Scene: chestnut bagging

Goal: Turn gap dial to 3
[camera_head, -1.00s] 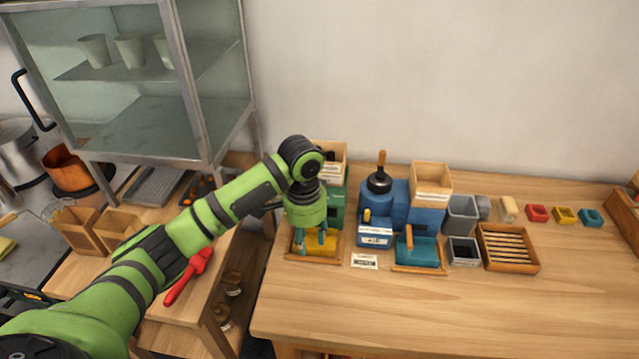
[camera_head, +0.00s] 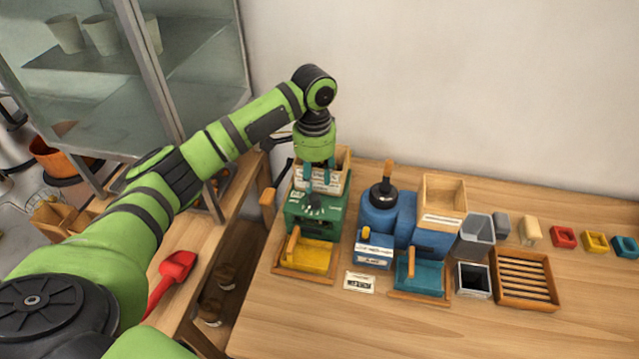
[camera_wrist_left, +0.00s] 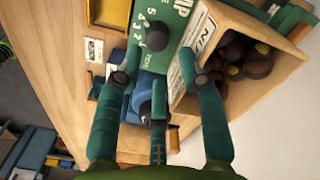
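The green machine (camera_head: 312,226) stands at the left of the table, its top panel partly hidden by my gripper. In the left wrist view, its green panel (camera_wrist_left: 128,52) carries a round dark dial knob (camera_wrist_left: 156,37) beside printed numbers, among them 5, 4, 3 and 2. Which number the dial points to cannot be told. My left gripper (camera_head: 318,188) hangs over the panel, fingers down. In the left wrist view the left gripper (camera_wrist_left: 155,80) has its fingers spread with nothing between them, and the knob lies just beyond the fingertips. My right gripper is out of view.
A labelled wooden box (camera_wrist_left: 188,62) of chestnuts (camera_wrist_left: 238,58) stands close beside the right finger. A yellow tray (camera_head: 308,254) sits in front of the machine, and a blue machine (camera_head: 380,213) stands to its right. The table's front right is clear.

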